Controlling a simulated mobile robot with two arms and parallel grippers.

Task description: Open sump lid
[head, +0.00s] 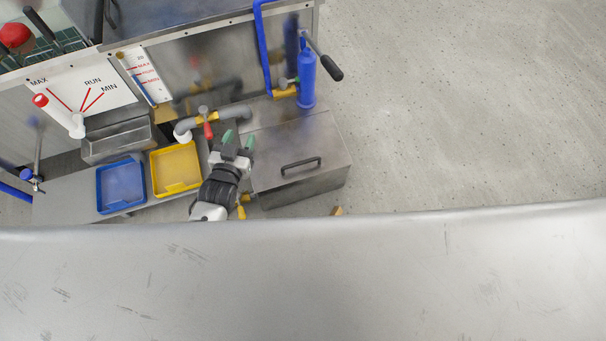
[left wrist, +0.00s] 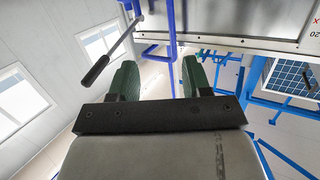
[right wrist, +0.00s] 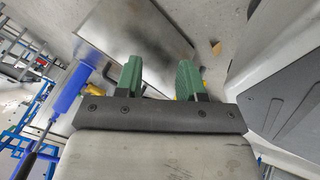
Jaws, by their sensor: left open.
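The sump (head: 305,190) is a grey metal box at the right end of the station. Its flat lid (head: 310,135) lies shut, with a dark bar handle (head: 301,166) near the front edge. The lid also shows in the right wrist view (right wrist: 150,38), partly behind the fingertips.
A blue pump cylinder (head: 307,78) with a black-handled lever (head: 332,68) stands behind the sump. A grey pipe with a red-handled valve (head: 208,130), a yellow tray (head: 176,169) and a blue tray (head: 121,186) lie to the left. The floor at right is clear.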

